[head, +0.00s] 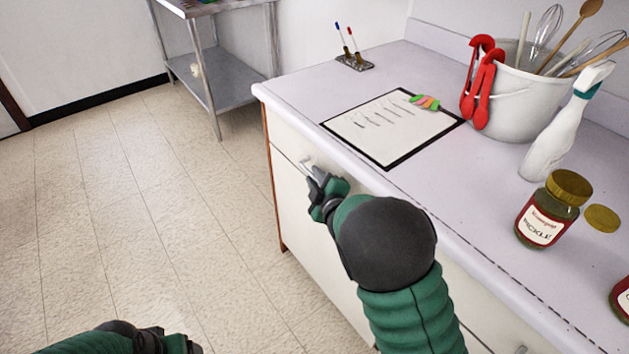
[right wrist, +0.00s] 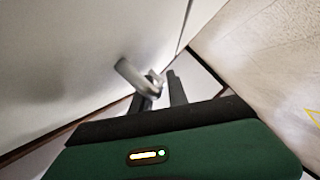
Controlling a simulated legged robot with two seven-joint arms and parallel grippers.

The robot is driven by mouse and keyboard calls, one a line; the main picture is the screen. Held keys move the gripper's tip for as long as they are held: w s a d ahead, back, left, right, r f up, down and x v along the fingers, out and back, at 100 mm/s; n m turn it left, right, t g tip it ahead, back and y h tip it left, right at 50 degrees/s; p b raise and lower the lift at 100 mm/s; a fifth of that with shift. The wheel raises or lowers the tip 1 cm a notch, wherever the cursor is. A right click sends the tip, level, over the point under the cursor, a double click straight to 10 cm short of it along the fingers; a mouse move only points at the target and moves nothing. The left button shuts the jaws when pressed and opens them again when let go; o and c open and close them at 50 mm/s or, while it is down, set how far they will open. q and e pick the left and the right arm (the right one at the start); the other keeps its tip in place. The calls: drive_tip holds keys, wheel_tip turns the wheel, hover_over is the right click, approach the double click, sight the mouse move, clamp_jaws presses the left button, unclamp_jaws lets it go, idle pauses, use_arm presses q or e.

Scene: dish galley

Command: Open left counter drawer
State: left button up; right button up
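The left counter drawer (head: 287,150) is a pale front under the countertop's left end. It looks closed, flush with the cabinet. Its metal handle (head: 306,163) shows near my right gripper (head: 313,172). In the right wrist view the handle (right wrist: 136,76) is a grey curved bar. The fingers of my right gripper (right wrist: 163,92) are apart with a narrow gap, and the handle's end overlaps the left finger. I cannot tell whether the bar sits between them. My left gripper (head: 170,343) is low at the bottom left, away from the counter, its fingers unclear.
On the countertop (head: 440,190) are a clipboard (head: 385,125), a pen holder (head: 354,63), a white utensil bucket (head: 515,100), a white spray bottle (head: 560,135) and a pickle jar (head: 548,212). A steel table (head: 215,80) stands behind. The floor (head: 140,210) left of the counter is clear.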

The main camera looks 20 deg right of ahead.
drive_tip(key=shift+w, duration=0.25)
drive_tip(key=shift+a, duration=0.1)
clamp_jaws()
drive_tip(key=shift+s+f, duration=0.1)
drive_tip(key=shift+f, duration=0.05)
idle(1.0)
